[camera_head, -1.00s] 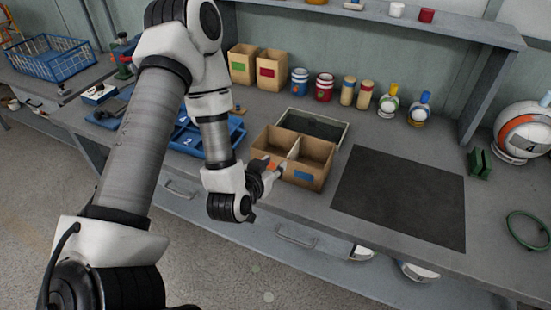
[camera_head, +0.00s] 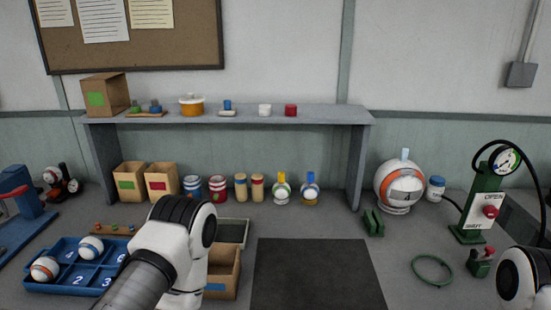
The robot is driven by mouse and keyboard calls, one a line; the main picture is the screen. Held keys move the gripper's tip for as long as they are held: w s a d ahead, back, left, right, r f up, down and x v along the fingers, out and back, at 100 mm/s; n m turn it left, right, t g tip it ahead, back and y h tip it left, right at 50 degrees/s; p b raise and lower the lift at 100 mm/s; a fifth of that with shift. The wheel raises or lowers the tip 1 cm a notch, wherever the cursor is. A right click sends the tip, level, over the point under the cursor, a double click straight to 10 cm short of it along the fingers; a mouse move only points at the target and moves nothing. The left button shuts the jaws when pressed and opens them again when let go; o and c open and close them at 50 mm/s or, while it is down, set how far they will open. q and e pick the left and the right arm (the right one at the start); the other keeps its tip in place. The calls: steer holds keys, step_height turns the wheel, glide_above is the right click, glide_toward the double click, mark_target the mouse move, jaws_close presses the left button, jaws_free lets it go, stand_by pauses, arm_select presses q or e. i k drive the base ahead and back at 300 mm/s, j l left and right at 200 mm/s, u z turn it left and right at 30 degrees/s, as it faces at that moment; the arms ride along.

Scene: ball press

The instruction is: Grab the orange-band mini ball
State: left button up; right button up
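A mini ball with an orange band (camera_head: 45,268) sits in the front left of the numbered blue tray (camera_head: 67,289), at the left of the bench. A second white mini ball (camera_head: 91,247) sits behind it to the right; its band colour is hard to make out. My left arm comes up from the bottom, right of the tray, and covers part of the wooden box (camera_head: 229,270). Its gripper is not visible. Only a piece of my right arm shows at the right edge, without its gripper.
A large orange-banded ball (camera_head: 400,186) stands at the back right, left of a green pump with a gauge (camera_head: 482,205). A dark mat (camera_head: 315,275) lies bare at front centre. Jars, cartons and small bottles line the back under a shelf (camera_head: 240,114).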

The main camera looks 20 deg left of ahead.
mark_target(46, 269)
steer(key=u, duration=2)
